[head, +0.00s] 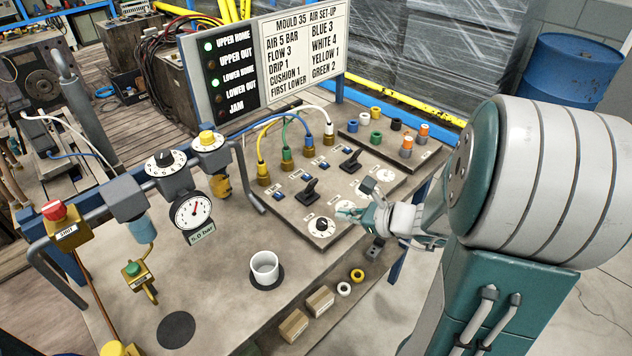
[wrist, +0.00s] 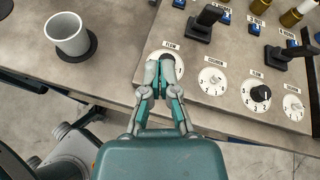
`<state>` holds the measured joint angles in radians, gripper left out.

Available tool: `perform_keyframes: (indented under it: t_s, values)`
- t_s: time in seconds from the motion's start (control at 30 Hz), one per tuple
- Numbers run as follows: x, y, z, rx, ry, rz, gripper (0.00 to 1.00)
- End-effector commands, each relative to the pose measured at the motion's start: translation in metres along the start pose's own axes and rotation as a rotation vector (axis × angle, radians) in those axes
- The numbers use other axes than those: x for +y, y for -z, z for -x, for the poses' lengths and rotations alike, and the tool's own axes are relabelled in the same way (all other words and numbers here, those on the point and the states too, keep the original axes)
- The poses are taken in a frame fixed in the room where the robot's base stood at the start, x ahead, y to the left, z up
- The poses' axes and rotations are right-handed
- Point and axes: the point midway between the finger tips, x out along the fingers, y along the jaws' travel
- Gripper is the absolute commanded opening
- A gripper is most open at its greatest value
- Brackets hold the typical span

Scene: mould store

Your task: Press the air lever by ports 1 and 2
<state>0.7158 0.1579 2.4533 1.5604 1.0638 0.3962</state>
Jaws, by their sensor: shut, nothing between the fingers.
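Two black air levers stand on the grey panel (head: 277,212). The left lever (head: 309,190) is in front of the yellow (head: 263,175) and green (head: 286,157) hose ends; the right lever (head: 350,160) is nearer the blue and white ones. Port numbers are too small to read. In the wrist view the left lever (wrist: 203,22) is at the top and the right lever (wrist: 290,52) at the right edge. My gripper (head: 346,213) is shut and empty. In the wrist view its tips (wrist: 160,66) are over the leftmost dial (wrist: 172,60), partly hiding it, apart from both levers.
A white cup (head: 264,268) stands on a dark round mat left of the panel. Several dials line the panel's near edge, including a black-knobbed one (wrist: 260,94). The sign (head: 305,55) lists yellow 1 and green 2. The gauge (head: 194,210) reads 5.0 bar.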

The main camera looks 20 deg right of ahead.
Motion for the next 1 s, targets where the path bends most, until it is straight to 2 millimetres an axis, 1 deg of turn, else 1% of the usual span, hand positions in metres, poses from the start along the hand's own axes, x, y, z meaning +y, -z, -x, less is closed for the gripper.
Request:
perform_keyframes:
  t_s: [0.03, 0.1, 0.2, 0.33, 0.63, 0.77, 1.0]
  values:
    - [-0.011, 0.012, 0.003, -0.011, 0.05, -0.079, 0.0]
    - [-0.024, 0.023, 0.006, -0.028, 0.11, -0.166, 0.0]
    - [-0.036, 0.034, 0.01, -0.045, 0.167, -0.244, 0.0]
    - [-0.041, 0.038, 0.012, -0.053, 0.193, -0.278, 0.0]
    - [-0.041, 0.038, 0.011, -0.053, 0.192, -0.276, 0.0]
    - [-0.043, 0.038, -0.001, -0.053, 0.187, -0.275, 0.0]
    - [-0.051, 0.037, -0.044, -0.052, 0.186, -0.273, 0.0]
